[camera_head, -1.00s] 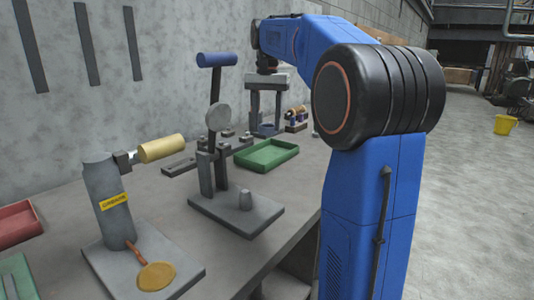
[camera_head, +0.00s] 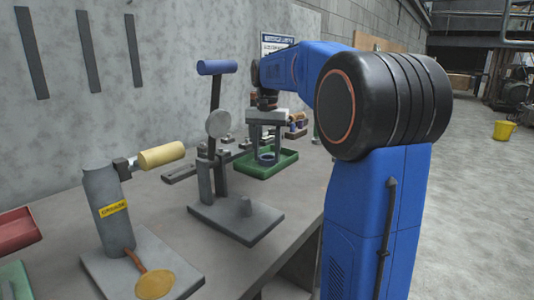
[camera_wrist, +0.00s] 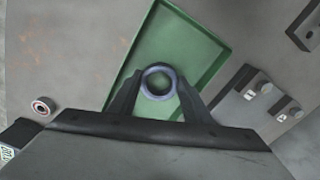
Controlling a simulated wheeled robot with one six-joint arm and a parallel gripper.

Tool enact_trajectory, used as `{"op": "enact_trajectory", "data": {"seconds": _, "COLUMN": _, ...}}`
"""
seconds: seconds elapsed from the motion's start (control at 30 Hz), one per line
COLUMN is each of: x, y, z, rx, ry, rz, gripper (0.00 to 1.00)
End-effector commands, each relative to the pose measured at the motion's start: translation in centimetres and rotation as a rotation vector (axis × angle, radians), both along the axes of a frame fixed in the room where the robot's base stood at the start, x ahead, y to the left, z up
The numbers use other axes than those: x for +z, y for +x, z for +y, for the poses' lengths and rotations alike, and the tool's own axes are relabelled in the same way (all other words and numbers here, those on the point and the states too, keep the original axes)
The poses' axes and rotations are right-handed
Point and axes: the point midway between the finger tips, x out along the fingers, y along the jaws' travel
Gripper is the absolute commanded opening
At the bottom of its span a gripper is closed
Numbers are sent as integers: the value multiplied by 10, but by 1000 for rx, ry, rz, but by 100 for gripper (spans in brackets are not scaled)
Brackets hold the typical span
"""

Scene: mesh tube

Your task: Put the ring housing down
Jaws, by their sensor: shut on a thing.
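The ring housing (camera_wrist: 158,97) is a small blue-grey ring with an open centre. My gripper (camera_wrist: 158,86) is shut on it, with one finger on each side. In the wrist view the ring is over the green tray (camera_wrist: 180,38), near its lower part. In the head view the ring housing (camera_head: 266,159) hangs between the fingers of my gripper (camera_head: 266,151), in front of the green tray's floor (camera_head: 252,170). I cannot tell whether it touches the tray floor.
A lever press (camera_head: 225,190) stands left of the tray, and a grey grease canister (camera_head: 103,195) is further left. A red tray (camera_head: 15,228) is at the left edge. Small parts lie behind the green tray. A small round part (camera_wrist: 43,106) lies on the bench left of it.

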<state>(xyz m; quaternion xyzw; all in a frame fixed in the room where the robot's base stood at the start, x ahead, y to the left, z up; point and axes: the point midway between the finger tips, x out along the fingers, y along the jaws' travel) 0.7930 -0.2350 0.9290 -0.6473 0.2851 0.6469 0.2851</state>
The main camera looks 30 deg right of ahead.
Motion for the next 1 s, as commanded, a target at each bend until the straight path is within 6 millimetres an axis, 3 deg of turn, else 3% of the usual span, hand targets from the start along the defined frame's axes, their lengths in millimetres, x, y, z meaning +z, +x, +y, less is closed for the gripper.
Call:
{"op": "enact_trajectory", "data": {"seconds": 0.13, "x": -3, "y": 0, "z": 0, "rx": 0, "ry": 0, "rz": 0, "gripper": 13}}
{"op": "enact_trajectory", "data": {"seconds": 0.17, "x": -2, "y": 0, "z": 0, "rx": 0, "ry": 0, "rz": 0, "gripper": 52}}
{"op": "enact_trajectory", "data": {"seconds": 0.2, "x": -2, "y": 0, "z": 0, "rx": 0, "ry": 0, "rz": 0, "gripper": 61}}
{"op": "enact_trajectory", "data": {"seconds": 0.23, "x": -2, "y": 0, "z": 0, "rx": 0, "ry": 0, "rz": 0, "gripper": 63}}
{"op": "enact_trajectory", "data": {"seconds": 0.63, "x": 5, "y": 1, "z": 0, "rx": 0, "ry": 0, "rz": -1, "gripper": 63}}
{"op": "enact_trajectory", "data": {"seconds": 0.77, "x": 22, "y": 1, "z": 0, "rx": 0, "ry": -1, "rz": -2, "gripper": 63}}
{"op": "enact_trajectory", "data": {"seconds": 1.0, "x": 69, "y": 1, "z": 0, "rx": 0, "ry": -1, "rz": -4, "gripper": 63}}
